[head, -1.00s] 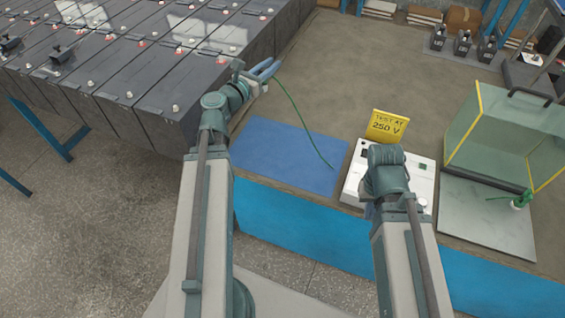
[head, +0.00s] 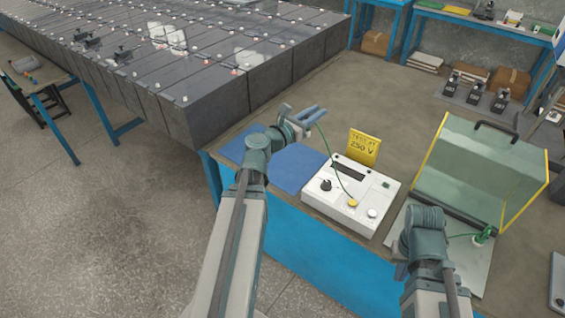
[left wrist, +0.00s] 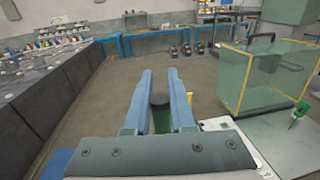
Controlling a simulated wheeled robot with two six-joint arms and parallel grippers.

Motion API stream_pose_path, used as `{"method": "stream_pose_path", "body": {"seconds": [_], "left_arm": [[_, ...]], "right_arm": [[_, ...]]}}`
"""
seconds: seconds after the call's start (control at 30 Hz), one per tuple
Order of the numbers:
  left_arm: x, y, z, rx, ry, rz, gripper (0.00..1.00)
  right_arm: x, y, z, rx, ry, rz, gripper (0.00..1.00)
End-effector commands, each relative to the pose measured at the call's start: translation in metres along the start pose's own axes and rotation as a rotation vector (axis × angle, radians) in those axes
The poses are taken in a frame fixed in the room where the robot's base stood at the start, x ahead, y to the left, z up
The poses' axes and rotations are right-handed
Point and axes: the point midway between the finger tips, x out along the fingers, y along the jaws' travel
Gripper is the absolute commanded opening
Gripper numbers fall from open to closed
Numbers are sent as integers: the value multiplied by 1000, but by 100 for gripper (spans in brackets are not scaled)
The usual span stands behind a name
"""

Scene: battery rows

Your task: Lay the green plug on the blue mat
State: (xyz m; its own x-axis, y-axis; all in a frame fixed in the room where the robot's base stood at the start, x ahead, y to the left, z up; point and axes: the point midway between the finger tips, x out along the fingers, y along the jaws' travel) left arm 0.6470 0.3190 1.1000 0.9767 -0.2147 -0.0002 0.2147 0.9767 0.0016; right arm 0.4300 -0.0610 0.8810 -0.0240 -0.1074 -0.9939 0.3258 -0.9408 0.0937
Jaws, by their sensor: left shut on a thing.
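The green plug (left wrist: 160,119), with a dark round end, sits between the blue fingers of my left gripper (left wrist: 160,92) in the left wrist view. The gripper (head: 311,112) is shut on it, held up in the air; in the head view it appears just beyond the blue mat (head: 290,172). The plug itself is hard to make out there. A green lead (head: 330,158) runs from the gripper to a yellow socket on the white tester (head: 318,206). The mat lies flat at the bench's left end, partly behind my left arm.
A yellow "250 V" sign (head: 364,147) stands behind the tester. A glass guard (head: 470,165) and a green clamp (head: 484,236) are at the right on a grey plate. Battery rows (head: 240,85) stand behind left. The bench behind the mat is clear.

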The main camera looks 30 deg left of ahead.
Motion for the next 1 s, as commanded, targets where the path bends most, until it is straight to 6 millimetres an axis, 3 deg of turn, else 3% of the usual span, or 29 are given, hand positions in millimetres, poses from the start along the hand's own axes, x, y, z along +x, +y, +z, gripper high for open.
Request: {"method": "stream_pose_path", "body": {"seconds": [0.17,0.7,1.0], "left_arm": [[-5,10,-21,0,0,19,0],[-73,113,-185,-1,0,228,0],[-107,151,-240,-1,0,313,0]], "right_arm": [[21,-2,-1,0,0,0,0],[184,-18,-11,-1,0,0,0],[239,-23,-14,-1,0,0,0]]}}
